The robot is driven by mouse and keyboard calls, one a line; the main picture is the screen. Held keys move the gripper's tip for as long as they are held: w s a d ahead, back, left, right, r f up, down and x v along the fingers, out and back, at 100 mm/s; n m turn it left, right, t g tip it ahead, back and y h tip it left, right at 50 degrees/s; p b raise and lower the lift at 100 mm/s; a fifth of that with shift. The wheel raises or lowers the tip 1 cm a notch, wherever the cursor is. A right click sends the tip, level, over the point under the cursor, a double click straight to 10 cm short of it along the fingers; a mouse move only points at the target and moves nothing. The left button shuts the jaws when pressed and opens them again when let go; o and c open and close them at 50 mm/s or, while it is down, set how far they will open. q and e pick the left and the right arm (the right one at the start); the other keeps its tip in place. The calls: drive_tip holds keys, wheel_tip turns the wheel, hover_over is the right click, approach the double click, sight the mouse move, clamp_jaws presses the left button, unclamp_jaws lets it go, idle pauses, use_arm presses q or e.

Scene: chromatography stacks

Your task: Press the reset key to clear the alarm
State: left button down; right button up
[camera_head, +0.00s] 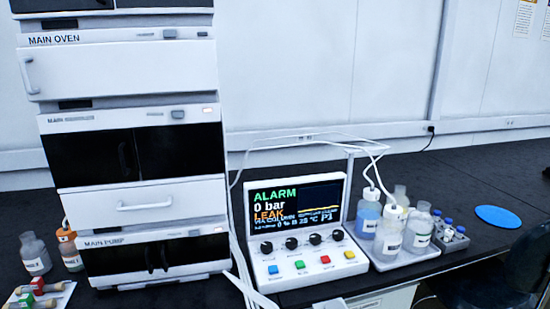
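The controller (305,235) is a white box on the black bench. Its screen (297,207) reads ALARM in green, 0 bar in white and LEAK in orange. A row of several black knobs (315,239) runs below the screen. Below the knobs are a blue key (273,269), a green key (299,265), a red key (325,259) and a yellow key (349,254). The labels under the keys are too small to read, so I cannot tell which is the reset key. Neither of my grippers shows in the head view.
The instrument stack (140,140) stands left of the controller, with white tubing (238,270) between them. On the right, a tray (408,255) holds several bottles, beside a vial rack (450,240) and a blue disc (498,216).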

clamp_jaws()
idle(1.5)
